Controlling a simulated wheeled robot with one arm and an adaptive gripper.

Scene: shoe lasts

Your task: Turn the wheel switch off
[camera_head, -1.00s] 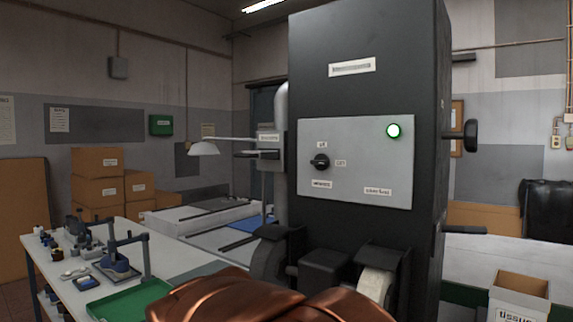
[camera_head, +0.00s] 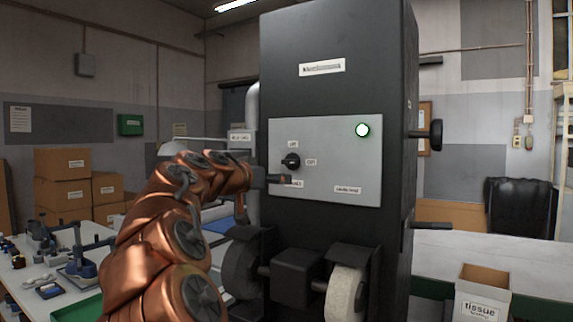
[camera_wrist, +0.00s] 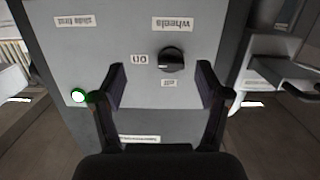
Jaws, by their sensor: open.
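The wheel switch is a black round knob (camera_head: 291,161) on the light grey panel (camera_head: 330,130) of a tall black machine. Small labels sit above, to the right of and below it. The wrist view shows the knob (camera_wrist: 171,60) upside down, with "wheels", "on" and "off" labels around it. I cannot tell for sure which label it points at. A round lamp (camera_head: 362,130) on the panel glows with a green ring. My gripper (camera_wrist: 161,83) is open and empty, facing the panel, with the knob ahead between its fingertips, not gripped. In the head view my gripper (camera_head: 278,180) is just below the knob.
Two grinding wheels, one dark (camera_head: 241,270) and one pale (camera_head: 346,294), jut out below the panel. A tissue box (camera_head: 482,295) stands at the right. A table (camera_head: 95,240) with tools is at the left, with cardboard boxes (camera_head: 65,178) behind.

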